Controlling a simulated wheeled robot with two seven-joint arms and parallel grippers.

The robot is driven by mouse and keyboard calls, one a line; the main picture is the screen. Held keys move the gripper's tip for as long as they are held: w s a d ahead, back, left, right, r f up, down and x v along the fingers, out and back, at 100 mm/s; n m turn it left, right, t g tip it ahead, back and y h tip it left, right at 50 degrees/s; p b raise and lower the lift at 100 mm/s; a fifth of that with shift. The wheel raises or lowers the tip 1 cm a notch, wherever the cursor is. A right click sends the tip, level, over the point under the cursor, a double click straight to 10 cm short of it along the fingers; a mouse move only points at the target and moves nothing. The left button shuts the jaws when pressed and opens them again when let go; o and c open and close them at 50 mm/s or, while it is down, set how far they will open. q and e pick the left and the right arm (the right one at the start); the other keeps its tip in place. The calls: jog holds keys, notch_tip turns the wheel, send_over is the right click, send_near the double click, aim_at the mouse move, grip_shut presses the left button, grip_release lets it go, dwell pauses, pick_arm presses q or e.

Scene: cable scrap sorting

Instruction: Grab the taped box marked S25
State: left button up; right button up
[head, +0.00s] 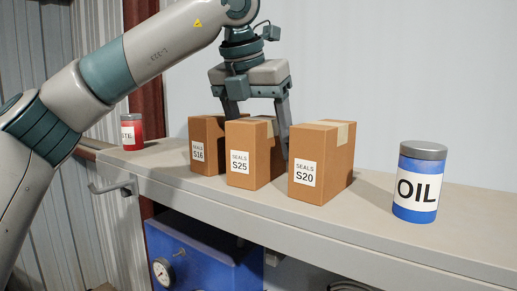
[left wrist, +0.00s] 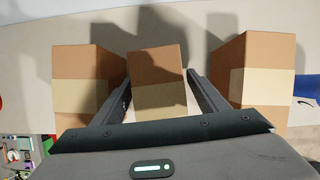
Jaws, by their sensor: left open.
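The taped box marked S25 (head: 246,152) stands upright on the shelf, between the S16 box (head: 203,145) and the S20 box (head: 320,162). My left gripper (head: 259,135) is open and points down over the S25 box, with one finger on each side of it. In the left wrist view, the middle box (left wrist: 157,68) sits between the two open fingers (left wrist: 160,95), with its tape strip across the top. The fingers look apart from its sides. The far finger's lower end is partly hidden behind the boxes in the head view. My right gripper is not in view.
The S16 and S20 boxes stand close on either side, leaving narrow gaps for the fingers. A blue OIL can (head: 419,182) stands at the right and a red can (head: 132,132) at the left. The shelf (head: 375,215) is clear between S20 and the OIL can.

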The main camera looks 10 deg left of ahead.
pick_arm(q)
jog(key=shift+f+b, duration=0.3)
jog(key=shift+b, duration=0.05)
dwell(0.5)
jog(key=c, duration=1.4)
